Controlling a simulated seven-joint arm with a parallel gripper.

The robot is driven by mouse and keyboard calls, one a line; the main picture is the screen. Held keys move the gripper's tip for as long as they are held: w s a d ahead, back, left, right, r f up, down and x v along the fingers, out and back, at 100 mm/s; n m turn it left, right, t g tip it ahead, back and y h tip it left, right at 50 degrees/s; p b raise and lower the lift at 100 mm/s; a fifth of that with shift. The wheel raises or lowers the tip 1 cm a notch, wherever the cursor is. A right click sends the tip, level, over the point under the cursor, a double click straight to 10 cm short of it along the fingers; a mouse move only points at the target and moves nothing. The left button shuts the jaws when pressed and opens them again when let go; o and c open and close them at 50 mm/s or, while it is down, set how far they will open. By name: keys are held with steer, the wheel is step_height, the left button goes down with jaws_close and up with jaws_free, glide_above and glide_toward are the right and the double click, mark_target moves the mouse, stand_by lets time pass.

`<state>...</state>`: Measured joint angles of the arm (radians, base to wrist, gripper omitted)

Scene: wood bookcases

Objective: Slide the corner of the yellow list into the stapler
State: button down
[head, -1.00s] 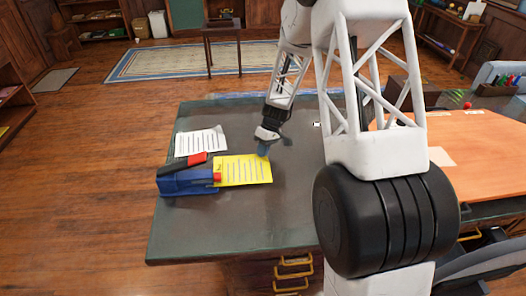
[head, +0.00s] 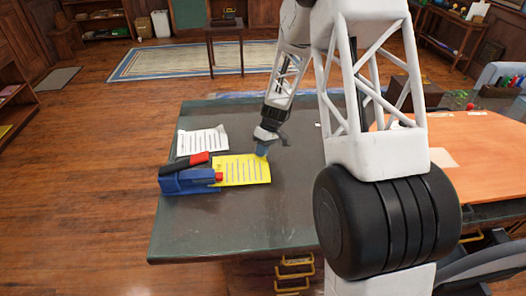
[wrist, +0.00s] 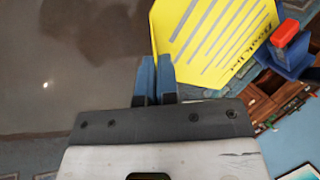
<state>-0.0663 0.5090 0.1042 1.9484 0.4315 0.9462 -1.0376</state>
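The yellow list (head: 241,170), a sheet with dark lines, lies on the dark green desktop. The blue stapler (head: 188,182), with a black and red top arm, sits at its left. The list's left edge meets the stapler's red-tipped front end; I cannot tell whether a corner is inside the jaw. My gripper (head: 262,151) is at the list's far right edge. In the wrist view, its blue fingers (wrist: 157,78) are close together on the edge of the list (wrist: 212,38). The stapler's red tip (wrist: 285,33) shows at the right there.
A white lined sheet (head: 203,141) lies behind the stapler. The desktop (head: 235,225) is clear in front. An orange desk (head: 485,150) adjoins at the right. My arm hides part of the desktop's right side.

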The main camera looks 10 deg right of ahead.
steer(key=shift+a, duration=0.9)
stand_by(0.8)
steer(key=c, duration=1.3)
jaws_free()
steer(key=v, duration=0.7)
steer(key=shift+r, duration=0.35)
steer(key=shift+w+d, duration=0.15)
